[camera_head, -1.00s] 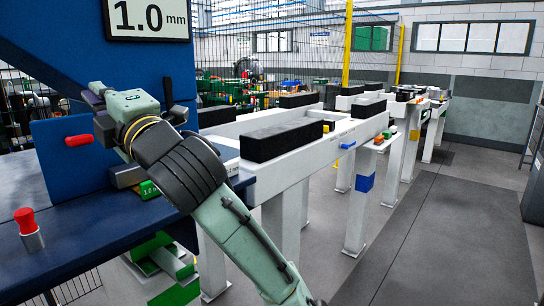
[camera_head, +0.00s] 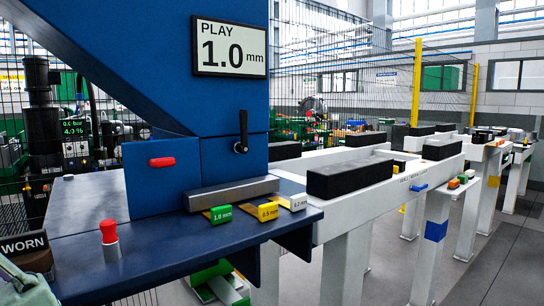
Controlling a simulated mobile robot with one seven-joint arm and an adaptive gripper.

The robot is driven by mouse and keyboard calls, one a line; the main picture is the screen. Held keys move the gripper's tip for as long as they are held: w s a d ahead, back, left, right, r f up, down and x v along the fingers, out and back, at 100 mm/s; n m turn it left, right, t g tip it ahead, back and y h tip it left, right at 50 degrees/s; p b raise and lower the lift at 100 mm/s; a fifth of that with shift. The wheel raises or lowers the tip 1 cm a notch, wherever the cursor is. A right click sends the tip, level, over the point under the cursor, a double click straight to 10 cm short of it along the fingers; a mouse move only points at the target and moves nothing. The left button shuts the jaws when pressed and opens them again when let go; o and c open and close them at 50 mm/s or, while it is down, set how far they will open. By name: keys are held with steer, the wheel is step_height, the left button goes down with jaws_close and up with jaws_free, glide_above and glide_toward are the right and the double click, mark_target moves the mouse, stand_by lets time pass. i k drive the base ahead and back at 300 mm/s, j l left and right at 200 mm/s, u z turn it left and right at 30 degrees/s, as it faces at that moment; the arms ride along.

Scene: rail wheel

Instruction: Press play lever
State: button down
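A blue machine panel (camera_head: 197,175) carries a display (camera_head: 229,48) reading "PLAY 1.0 mm". A black lever (camera_head: 243,130) stands upright on the panel below the display. A red handle (camera_head: 162,162) sticks out of the panel to the left, and a red-topped knob (camera_head: 109,232) stands upright on the dark blue bench (camera_head: 75,200). I cannot tell for sure which is the play lever; the black one is closest to the display. Only a pale green part of my arm shows at the bottom left corner. My gripper is out of view, and nothing of mine touches the levers.
Tags lie along a grey bar (camera_head: 230,193) at the bench edge: green 1.0 mm (camera_head: 221,214), yellow (camera_head: 268,211) and white (camera_head: 298,202). A "WORN" sign (camera_head: 24,246) stands at left. White rails with black blocks (camera_head: 350,180) extend right.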

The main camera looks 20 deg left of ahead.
mark_target(162, 162)
steer(key=i+j+u, duration=0.15)
steer(key=u, duration=0.25)
steer(key=i+j+u, duration=0.2)
steer(key=j+u, duration=0.15)
